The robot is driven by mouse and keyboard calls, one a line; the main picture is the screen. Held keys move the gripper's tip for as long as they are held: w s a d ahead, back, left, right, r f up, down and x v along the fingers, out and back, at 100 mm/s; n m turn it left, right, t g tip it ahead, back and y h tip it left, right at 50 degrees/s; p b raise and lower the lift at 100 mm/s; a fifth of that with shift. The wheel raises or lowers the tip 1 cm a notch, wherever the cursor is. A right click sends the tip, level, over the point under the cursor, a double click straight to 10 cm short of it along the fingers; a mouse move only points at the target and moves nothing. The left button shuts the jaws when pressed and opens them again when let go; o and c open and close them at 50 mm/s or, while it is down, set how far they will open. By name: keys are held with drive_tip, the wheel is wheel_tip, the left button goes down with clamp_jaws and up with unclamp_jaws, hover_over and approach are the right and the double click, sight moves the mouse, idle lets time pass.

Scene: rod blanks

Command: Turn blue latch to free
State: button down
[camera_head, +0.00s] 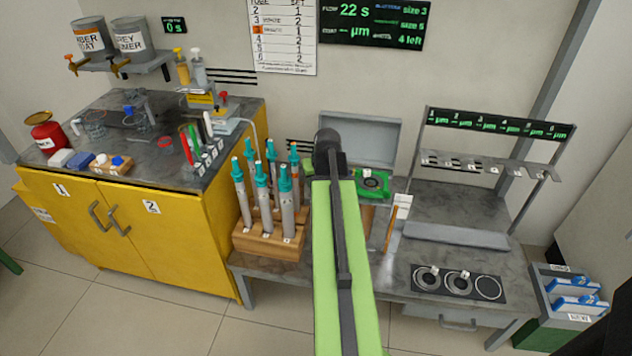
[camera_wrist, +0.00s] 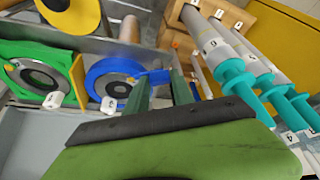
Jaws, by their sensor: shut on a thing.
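In the wrist view, the blue latch (camera_wrist: 155,77) is a short blue lever sticking out from a blue ring (camera_wrist: 97,72) with a dark round centre. My gripper (camera_wrist: 163,79) has its two dark green fingers on either side of the lever, shut on it. A white tag (camera_wrist: 108,105) sits at the ring's lower edge. In the head view, my green arm covers the blue ring and the latch, and the fingers are hidden there.
A green ring (camera_wrist: 17,80) sits left of the blue one in the wrist view, with a yellow ring (camera_wrist: 84,20) above. Several teal-capped tubes (camera_head: 285,205) stand close by in a wooden rack (camera_head: 270,243). An open grey lid (camera_head: 362,138) rises behind.

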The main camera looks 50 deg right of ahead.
drive_tip(key=m+h, duration=0.1)
drive_tip(key=m, duration=0.2)
drive_tip(key=m+g+h, duration=0.1)
drive_tip(key=m, duration=0.1)
drive_tip(key=shift+w+m, duration=0.1)
drive_tip(key=shift+m, duration=0.3)
idle(0.4)
drive_tip(key=c, duration=1.1)
unclamp_jaws()
drive_tip(key=shift+a+r, duration=0.1)
drive_tip(key=shift+r, duration=0.15)
drive_tip(key=p+v, duration=1)
drive_tip(key=v, duration=0.1)
drive_tip(key=p+v, duration=0.6)
drive_tip(key=shift+w, duration=0.3)
